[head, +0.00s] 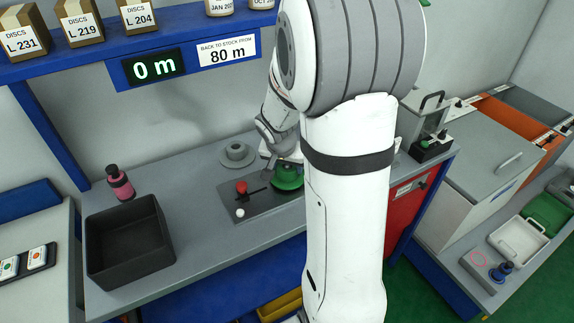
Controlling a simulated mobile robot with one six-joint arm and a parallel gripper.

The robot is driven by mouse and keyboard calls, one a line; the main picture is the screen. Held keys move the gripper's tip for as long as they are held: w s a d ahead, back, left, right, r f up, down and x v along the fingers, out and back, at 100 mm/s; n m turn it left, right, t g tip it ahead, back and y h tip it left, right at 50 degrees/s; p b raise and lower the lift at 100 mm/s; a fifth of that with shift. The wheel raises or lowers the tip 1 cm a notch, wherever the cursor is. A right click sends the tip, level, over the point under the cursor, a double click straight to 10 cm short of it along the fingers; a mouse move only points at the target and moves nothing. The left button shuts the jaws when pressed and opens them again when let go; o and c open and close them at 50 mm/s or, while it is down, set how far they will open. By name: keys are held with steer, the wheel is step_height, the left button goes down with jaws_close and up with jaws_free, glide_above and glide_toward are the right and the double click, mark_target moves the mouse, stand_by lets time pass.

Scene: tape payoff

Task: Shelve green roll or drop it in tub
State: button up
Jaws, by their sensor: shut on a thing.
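The green roll (289,172) is at the right end of a dark plate on the bench, partly hidden behind my arm. My gripper (273,161) reaches down at its left edge and is shut on it; the fingertips are small and partly hidden. I cannot tell whether the roll is lifted off the plate. A dark open tub (98,255) stands at the bench's left end and looks empty. The blue shelf (185,30) above holds several labelled boxes and jars. Its display (154,66) reads 0 m, and a sign (227,51) reads "back to stock from 80 m".
A red knob (241,187) and a white ball (240,212) are on the plate. A grey flanged disc (237,154) lies behind it. A pink bottle (120,183) stands behind the tub. A yellow bin (285,304) shows below the bench. The bench between tub and plate is clear.

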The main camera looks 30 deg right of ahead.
steer(key=shift+r+p, duration=1.65)
steer(key=shift+r, duration=1.3)
